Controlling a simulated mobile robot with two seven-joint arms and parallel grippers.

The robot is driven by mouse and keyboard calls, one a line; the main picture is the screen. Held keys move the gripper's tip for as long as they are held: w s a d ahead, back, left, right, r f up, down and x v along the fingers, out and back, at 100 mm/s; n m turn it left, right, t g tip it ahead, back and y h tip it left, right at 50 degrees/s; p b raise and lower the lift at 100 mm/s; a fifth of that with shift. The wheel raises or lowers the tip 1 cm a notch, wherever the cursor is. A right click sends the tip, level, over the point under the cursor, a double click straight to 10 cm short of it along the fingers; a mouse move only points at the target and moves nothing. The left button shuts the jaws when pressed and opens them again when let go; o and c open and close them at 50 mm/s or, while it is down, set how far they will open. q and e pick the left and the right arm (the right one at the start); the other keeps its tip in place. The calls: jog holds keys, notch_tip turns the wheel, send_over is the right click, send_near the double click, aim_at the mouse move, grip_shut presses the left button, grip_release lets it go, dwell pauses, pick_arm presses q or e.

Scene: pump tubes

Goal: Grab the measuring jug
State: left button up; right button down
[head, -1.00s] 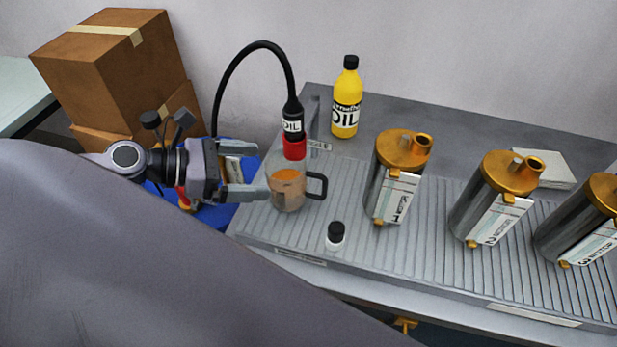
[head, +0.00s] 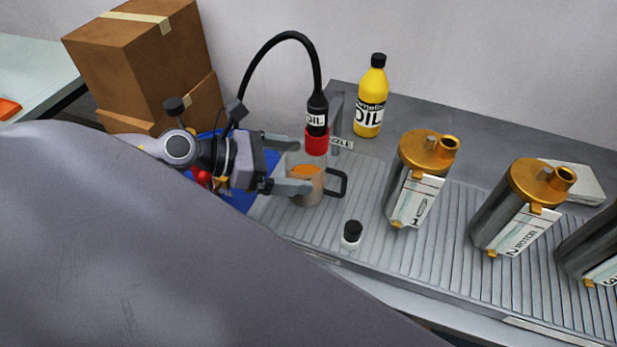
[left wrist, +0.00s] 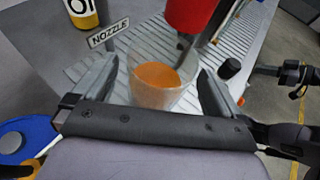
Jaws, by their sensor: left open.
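The measuring jug (head: 308,190) is a clear cup with orange liquid and a black handle on its right side. It stands upright on the ribbed bench top, below the red-tipped oil nozzle (head: 317,140). My left gripper (head: 304,167) is open, its fingers reaching from the left toward the jug. In the left wrist view the jug (left wrist: 158,95) sits between the two open fingers (left wrist: 155,90), with the far finger to one side and the near finger to the other. I cannot tell whether either finger touches it.
A yellow oil bottle (head: 370,100) stands behind. Metal pump cylinders (head: 418,185) stand to the right. A blue bin (head: 235,199) and cardboard boxes (head: 140,75) are at left.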

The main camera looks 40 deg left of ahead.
aim_at(306, 165)
pick_arm(q)
jog(key=shift+p+x, duration=0.75)
jog(key=shift+x, duration=0.35)
jog(key=shift+w+d+f, duration=0.15)
jog(key=shift+w+d, duration=0.15)
jog(key=shift+d, duration=0.05)
jog(key=c, duration=0.8)
jog(key=shift+c, duration=0.5)
